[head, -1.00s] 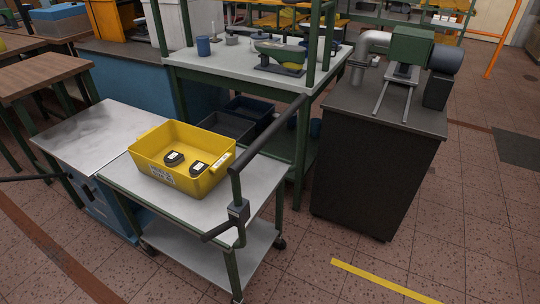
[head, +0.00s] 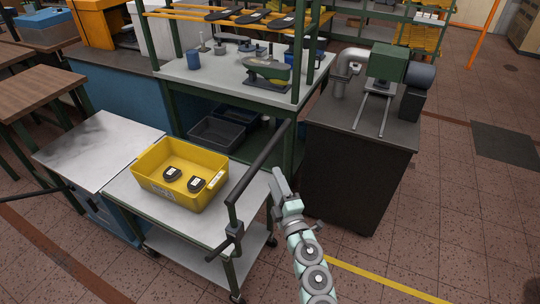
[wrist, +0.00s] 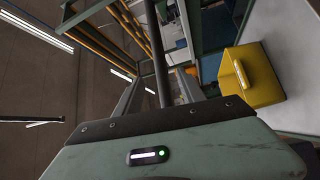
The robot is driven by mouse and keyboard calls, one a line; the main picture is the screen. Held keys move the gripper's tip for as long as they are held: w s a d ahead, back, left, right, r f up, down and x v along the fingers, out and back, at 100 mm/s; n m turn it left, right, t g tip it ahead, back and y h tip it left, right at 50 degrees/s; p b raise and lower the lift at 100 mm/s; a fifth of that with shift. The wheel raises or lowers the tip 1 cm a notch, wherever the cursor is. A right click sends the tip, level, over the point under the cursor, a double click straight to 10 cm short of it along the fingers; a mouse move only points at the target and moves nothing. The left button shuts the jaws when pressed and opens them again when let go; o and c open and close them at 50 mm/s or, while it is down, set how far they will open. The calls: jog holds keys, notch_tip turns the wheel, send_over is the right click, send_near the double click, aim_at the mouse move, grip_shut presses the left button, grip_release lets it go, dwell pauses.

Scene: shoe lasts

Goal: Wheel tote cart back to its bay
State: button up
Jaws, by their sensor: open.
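The tote cart (head: 119,187) has a grey top, a lower shelf (head: 200,262) and casters, and stands in the left middle of the head view. A yellow tote (head: 151,184) with two dark, labelled objects in it sits on top; the tote also shows in the wrist view (wrist: 250,75). The cart's dark push handle (head: 258,165) rises at its right end. My gripper (head: 279,180) is open, just right of this handle. In the wrist view a dark bar (wrist: 160,45) lines up between the open fingers (wrist: 158,92); I cannot tell its depth between them.
A metal-topped blue cabinet (head: 95,137) stands close at the cart's left. A green-framed workbench (head: 215,80) is behind, with dark bins (head: 215,134) below. A dark machine cabinet (head: 350,165) stands to the right. Floor with a yellow line (head: 385,280) is open at front right.

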aim_at(264, 156)
jog(key=b+x, duration=0.3)
jog(key=x, duration=0.7)
jog(key=shift+w+a, duration=0.2)
jog(key=shift+a, duration=0.05)
jog(key=shift+c, duration=0.4)
grip_shut()
dwell(0.8)
